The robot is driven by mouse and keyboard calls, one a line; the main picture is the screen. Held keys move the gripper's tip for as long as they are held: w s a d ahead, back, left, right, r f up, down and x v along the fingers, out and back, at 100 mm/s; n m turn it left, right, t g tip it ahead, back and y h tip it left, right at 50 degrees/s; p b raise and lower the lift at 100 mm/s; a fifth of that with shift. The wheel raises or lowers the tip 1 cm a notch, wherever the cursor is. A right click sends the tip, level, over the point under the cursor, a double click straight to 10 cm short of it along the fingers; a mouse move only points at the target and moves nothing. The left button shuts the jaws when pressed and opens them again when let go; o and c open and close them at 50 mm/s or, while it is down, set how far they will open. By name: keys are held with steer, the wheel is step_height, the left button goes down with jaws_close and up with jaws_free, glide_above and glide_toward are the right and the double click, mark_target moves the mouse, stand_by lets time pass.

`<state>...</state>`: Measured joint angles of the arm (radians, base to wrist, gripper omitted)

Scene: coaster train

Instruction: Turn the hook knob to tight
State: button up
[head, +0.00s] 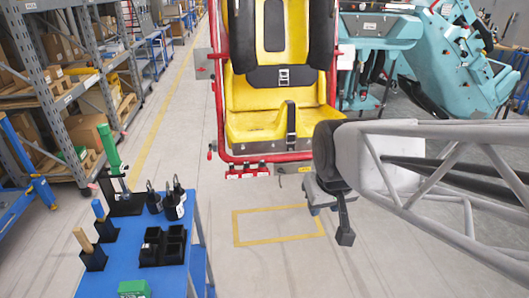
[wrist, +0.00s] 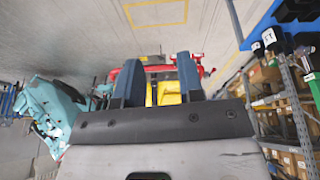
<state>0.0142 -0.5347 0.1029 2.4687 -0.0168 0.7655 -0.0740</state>
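The coaster car has a yellow seat (head: 265,92) in a red frame (head: 220,110), upper middle of the head view. Small red parts (head: 247,171) line its lower edge, with another red knob-like part (head: 210,152) at its lower left corner. I cannot tell which part is the hook knob or how it is set. My gripper (head: 345,237) hangs in front and to the right of the car, apart from it. In the wrist view my gripper (wrist: 160,78) has its two fingers spread with nothing held. The red frame (wrist: 190,68) shows beyond them, partly hidden.
A blue cart (head: 120,265) at lower left carries black holders, tools and a green box (head: 134,289). Shelving (head: 45,85) stands at left, and a teal machine (head: 445,55) at upper right. The floor around the yellow marked rectangle (head: 236,226) is clear.

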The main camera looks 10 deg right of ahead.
steer(key=w+d+f+n+t, duration=0.15)
steer(key=w+f, duration=0.25)
steer(key=w, duration=0.9)
steer(key=w+f+n+t, duration=0.3)
steer(key=w+f, duration=0.1)
steer(key=w, duration=0.8)
steer(key=w+d+f+n+t, duration=0.15)
steer(key=w+f, duration=0.25)
steer(key=w, duration=0.9)
steer(key=w+d+f+n+t, duration=0.2)
steer(key=w+f+n+t, duration=0.15)
steer(key=w+f, duration=0.95)
steer(key=n+t, duration=0.3)
steer(key=t, duration=0.1)
glide_toward(281, 171)
steer(key=w, duration=0.2)
steer(key=shift+s+d+f+t, duration=0.15)
steer(key=shift+d+f+t, duration=0.1)
steer(key=shift+f, duration=0.3)
steer(key=shift+w, duration=3.9)
